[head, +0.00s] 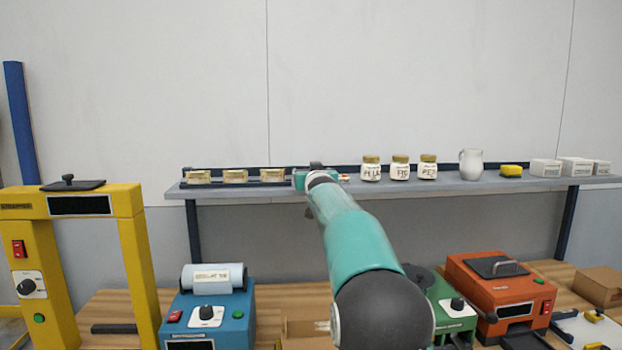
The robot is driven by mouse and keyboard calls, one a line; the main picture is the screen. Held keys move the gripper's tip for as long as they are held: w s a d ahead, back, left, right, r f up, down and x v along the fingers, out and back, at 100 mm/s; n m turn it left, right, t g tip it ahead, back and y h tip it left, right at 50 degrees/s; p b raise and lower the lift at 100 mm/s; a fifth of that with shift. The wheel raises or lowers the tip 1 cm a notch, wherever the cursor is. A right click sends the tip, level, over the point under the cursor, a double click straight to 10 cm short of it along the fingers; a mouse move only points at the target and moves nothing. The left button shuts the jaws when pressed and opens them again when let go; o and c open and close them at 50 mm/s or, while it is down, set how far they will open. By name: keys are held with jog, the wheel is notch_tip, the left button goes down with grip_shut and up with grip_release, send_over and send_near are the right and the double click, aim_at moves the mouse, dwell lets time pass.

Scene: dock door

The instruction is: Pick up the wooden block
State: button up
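I cannot single out the wooden block with certainty. Several small tan, block-like items, the leftmost (198,177), another (235,176) and a third (273,175), stand in a row on the left part of the grey wall shelf (460,187). My teal arm reaches forward from the lower middle to the shelf. My gripper (317,178) is at its far end, at shelf height, right of the tan items. It is small and mostly hidden by my arm, so its fingers and anything between them cannot be made out. A small orange-tan item (345,177) shows just right of it.
Right along the shelf stand three labelled jars (400,168), a white jug (471,165), a yellow sponge-like item (511,171) and white boxes (576,167). Below are a yellow frame machine (131,250), a blue machine (208,312), a green one (450,312) and an orange one (505,290).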

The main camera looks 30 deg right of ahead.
jog(key=shift+w+d, duration=0.15)
jog(key=shift+w, duration=0.25)
jog(key=shift+r, duration=0.1)
jog(key=c, duration=1.1)
jog(key=shift+r, duration=0.6)
notch_tip(320, 180, up, 2)
jog(key=shift+s+r, duration=0.15)
jog(key=shift+r, duration=0.05)
jog(key=s+a+r, duration=0.2)
jog(key=s+r, duration=0.1)
jog(key=s+a+r, duration=0.3)
jog(key=s, duration=0.1)
jog(key=s+a+r, duration=0.3)
jog(key=s, duration=0.1)
jog(key=shift+a+r, duration=0.2)
jog(key=shift+a, duration=0.05)
